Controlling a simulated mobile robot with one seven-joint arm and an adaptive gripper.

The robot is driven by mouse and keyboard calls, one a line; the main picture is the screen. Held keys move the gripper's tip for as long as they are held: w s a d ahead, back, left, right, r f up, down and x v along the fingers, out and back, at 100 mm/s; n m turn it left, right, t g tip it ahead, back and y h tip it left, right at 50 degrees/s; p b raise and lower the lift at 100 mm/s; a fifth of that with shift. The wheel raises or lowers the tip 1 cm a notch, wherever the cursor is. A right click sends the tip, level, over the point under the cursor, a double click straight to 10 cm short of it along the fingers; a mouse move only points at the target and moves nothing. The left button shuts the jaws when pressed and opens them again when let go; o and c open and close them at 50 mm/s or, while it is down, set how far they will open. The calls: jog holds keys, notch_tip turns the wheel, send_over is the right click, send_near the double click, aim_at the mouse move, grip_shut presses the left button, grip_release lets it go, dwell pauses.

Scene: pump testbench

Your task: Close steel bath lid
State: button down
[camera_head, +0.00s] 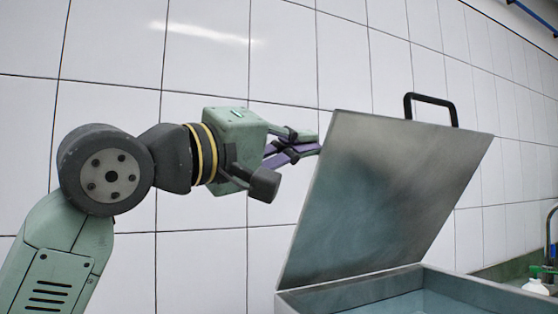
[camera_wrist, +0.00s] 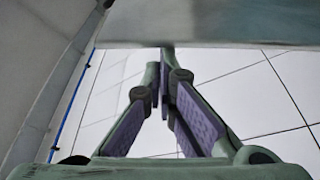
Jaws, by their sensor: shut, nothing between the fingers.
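The steel bath lid (camera_head: 390,195) stands open, tilted up from the bath, with a black handle (camera_head: 432,108) on its top edge. The steel bath (camera_head: 375,288) is below it at the bottom right, with bluish liquid inside. My gripper (camera_head: 318,149) is shut and empty, with its fingertips close to the lid's upper left edge; I cannot tell if they touch. In the wrist view my gripper's fingers (camera_wrist: 165,55) meet at the tips, just below a grey steel surface (camera_wrist: 210,25) that looks like the lid. The handle does not show in the wrist view.
A white tiled wall (camera_head: 200,70) stands behind the arm and the lid. A white bottle with a green cap (camera_head: 535,284) and a tap (camera_head: 550,225) are at the far right, past the bath. The space left of the lid holds only my arm.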

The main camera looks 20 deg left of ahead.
jog(key=s+d+f+m+h+b, duration=0.1)
jog(key=s+d+f+m+b, duration=0.2)
jog(key=f+b, duration=0.2)
jog(key=s+d+f+m+h+b, duration=0.1)
jog(key=s+d+f+m+b, duration=0.3)
jog(key=f, duration=0.6)
jog(key=s+d+f+m+g+h+b, duration=0.1)
jog(key=s+d+f+m+h+b, duration=0.1)
jog(key=f+b, duration=0.6)
jog(key=shift+s+d+m, duration=0.75)
jog(key=shift+d+m, duration=0.1)
jog(key=shift+m, duration=0.15)
